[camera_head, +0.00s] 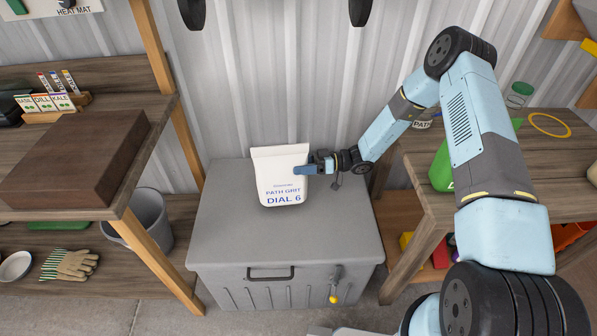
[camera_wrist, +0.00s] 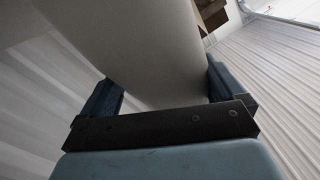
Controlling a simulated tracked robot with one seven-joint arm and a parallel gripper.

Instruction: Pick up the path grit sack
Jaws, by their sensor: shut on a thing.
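The path grit sack (camera_head: 279,172) is a white bag with blue print reading "PATH GRIT" and "DIAL 6". It is upright at the lid of a grey storage chest (camera_head: 225,225); I cannot tell whether its base touches the lid. My gripper (camera_head: 306,169) comes from the right and is shut on the sack's right edge. In the wrist view the pale sack (camera_wrist: 150,45) fills the space between the two blue fingers (camera_wrist: 160,90). The sack's far side is hidden.
A wooden shelf (camera_head: 70,215) with a dark brown block (camera_head: 75,160) stands on the left, with a grey bucket (camera_head: 150,215) below. A wooden bench (camera_head: 480,150) with a green container (camera_head: 441,168) stands on the right. A corrugated wall (camera_head: 240,80) is behind.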

